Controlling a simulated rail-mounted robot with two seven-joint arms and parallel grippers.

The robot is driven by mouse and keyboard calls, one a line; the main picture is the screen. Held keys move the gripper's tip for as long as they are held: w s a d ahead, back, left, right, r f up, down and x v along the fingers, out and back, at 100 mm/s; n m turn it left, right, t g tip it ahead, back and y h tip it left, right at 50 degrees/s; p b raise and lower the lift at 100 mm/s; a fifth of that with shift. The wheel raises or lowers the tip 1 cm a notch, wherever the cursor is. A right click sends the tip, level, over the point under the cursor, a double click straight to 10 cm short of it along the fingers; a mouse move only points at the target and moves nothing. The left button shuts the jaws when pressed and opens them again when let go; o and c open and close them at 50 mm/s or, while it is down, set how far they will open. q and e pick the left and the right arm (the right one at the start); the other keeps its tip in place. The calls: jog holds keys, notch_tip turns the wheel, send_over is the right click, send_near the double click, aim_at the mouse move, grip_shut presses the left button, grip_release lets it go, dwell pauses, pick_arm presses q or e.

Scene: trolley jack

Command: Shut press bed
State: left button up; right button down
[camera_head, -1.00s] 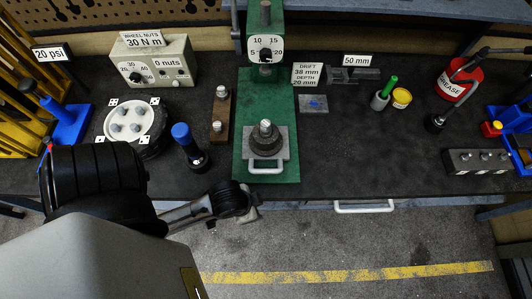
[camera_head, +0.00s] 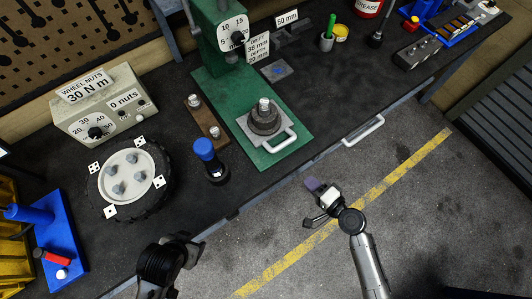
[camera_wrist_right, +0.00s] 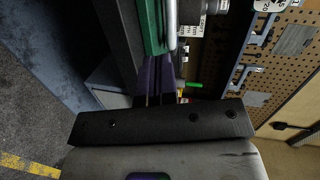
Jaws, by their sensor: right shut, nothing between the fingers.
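The press bed (camera_head: 245,121) is a grey plate with a light bar handle (camera_head: 279,142). It sits at the front part of the green press base (camera_head: 213,84), forward of the press column (camera_head: 221,42). A dark round part with a pale knob (camera_head: 264,107) stands on it. My right gripper (camera_head: 313,185) is shut and empty. It is in front of the bench edge, apart from the handle in the head view. In the right wrist view its purple fingers (camera_wrist_right: 155,78) point toward the green base (camera_wrist_right: 152,25).
A blue-topped tool (camera_head: 204,150) and a brown block (camera_head: 207,118) stand left of the base. A wheel hub (camera_head: 127,172) and a wheel-nut box (camera_head: 103,108) are farther left. A white drawer handle (camera_head: 363,129) sticks out from the bench front. The floor in front is open.

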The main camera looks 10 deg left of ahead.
jog(key=w+a, duration=0.2)
jog(key=w, duration=0.2)
jog(key=w+a+f+m+t, duration=0.1)
jog(key=w+a, duration=0.2)
jog(key=w, duration=0.1)
jog(key=w+a+m, duration=0.1)
jog(key=w+a, duration=0.1)
jog(key=w, duration=0.2)
jog(key=shift+a+f+t+h, duration=0.15)
jog(key=shift+f+t+h, duration=0.15)
jog(key=shift+f+h, duration=0.1)
